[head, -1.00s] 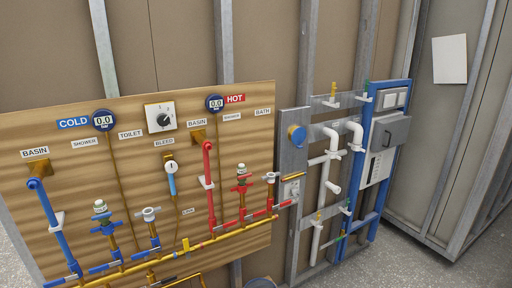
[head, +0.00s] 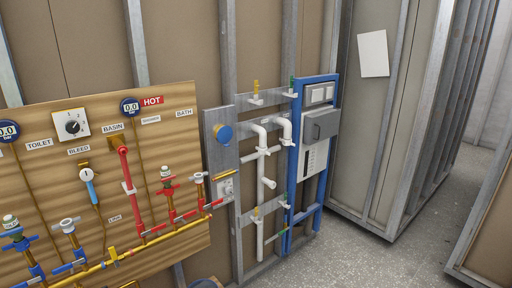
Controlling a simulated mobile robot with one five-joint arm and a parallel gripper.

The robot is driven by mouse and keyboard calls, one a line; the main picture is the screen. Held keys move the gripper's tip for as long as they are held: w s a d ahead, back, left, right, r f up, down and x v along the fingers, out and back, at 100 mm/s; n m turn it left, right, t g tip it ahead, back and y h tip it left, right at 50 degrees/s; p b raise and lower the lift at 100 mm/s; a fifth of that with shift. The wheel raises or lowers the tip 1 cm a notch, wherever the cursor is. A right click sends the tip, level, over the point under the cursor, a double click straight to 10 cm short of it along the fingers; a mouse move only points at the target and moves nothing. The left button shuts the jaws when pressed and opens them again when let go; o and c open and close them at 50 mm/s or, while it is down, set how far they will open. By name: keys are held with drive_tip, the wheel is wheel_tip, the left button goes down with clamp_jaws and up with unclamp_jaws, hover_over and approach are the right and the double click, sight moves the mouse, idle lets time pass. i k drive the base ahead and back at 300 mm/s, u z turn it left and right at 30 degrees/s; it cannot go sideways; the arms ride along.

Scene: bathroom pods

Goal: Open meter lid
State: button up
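A round blue cap or lid (head: 223,133) sits on a grey metal plate (head: 214,162) to the right of the wooden pipe board; it looks closed, and I cannot tell for certain that it is the meter lid. A grey box with a lid (head: 321,125) is mounted in a blue frame (head: 292,170) further right, and it also looks shut. My gripper is not in view.
The wooden board (head: 60,150) carries red, blue and brass pipes and valves that stick out. White pipes (head: 262,185) stand between the plate and the blue frame. Grey floor (head: 350,255) is clear at the lower right, beside a metal-framed wall.

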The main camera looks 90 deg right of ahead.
sight(225, 133)
drive_tip(key=z, duration=0.1)
drive_tip(key=k, duration=0.3)
drive_tip(key=z, duration=1.5)
